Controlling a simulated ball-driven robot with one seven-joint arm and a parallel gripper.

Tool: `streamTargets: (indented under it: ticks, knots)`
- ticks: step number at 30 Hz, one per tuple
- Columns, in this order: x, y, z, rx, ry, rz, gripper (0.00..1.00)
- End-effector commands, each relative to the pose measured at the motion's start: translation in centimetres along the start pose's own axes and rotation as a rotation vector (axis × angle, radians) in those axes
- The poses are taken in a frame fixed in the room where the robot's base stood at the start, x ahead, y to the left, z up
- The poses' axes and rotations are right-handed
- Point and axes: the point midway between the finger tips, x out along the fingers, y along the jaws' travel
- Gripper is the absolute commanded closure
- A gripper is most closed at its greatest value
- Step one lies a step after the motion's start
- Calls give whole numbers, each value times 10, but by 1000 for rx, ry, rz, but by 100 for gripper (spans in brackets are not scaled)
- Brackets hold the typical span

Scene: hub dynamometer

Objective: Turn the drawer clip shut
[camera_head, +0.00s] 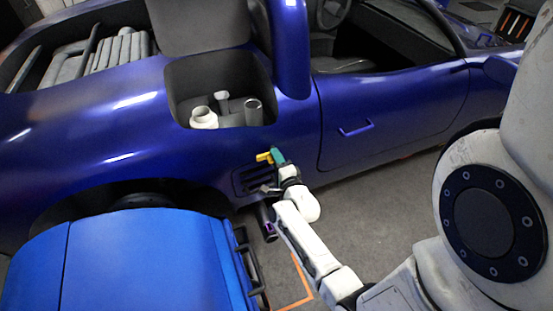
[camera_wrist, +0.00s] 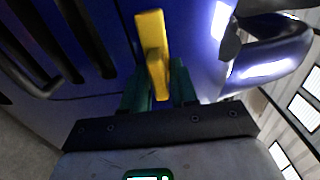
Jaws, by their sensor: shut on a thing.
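The yellow clip (camera_head: 264,157) sits on the blue car's side, just above a dark slotted panel (camera_head: 254,180). In the head view its long part lies roughly level. In the wrist view the clip (camera_wrist: 151,38) runs up and down the picture, with its lower part between my fingers. My gripper (camera_head: 278,156) has green fingertips and is at the clip's right end. In the wrist view my gripper (camera_wrist: 160,88) is shut on the clip, one green finger on each side. The exact contact at the fingertips is partly hidden.
The blue car (camera_head: 110,130) fills the back. An open recess (camera_head: 220,75) above the clip holds a white jar (camera_head: 203,117) and a grey cylinder (camera_head: 254,111). A bright blue cabinet (camera_head: 120,262) stands at lower left. Grey floor (camera_head: 370,220) is clear at right.

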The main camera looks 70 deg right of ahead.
Motion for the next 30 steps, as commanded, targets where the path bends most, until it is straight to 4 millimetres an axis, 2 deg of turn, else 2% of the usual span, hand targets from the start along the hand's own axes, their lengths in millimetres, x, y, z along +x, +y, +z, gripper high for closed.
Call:
streamTargets:
  ticks: [8, 14, 30]
  knots:
    - [0, 1, 0, -14, 0, 2, 100]
    - [0, 0, 0, -89, -1, 2, 100]
    - [0, 0, 1, -556, -3, 2, 100]
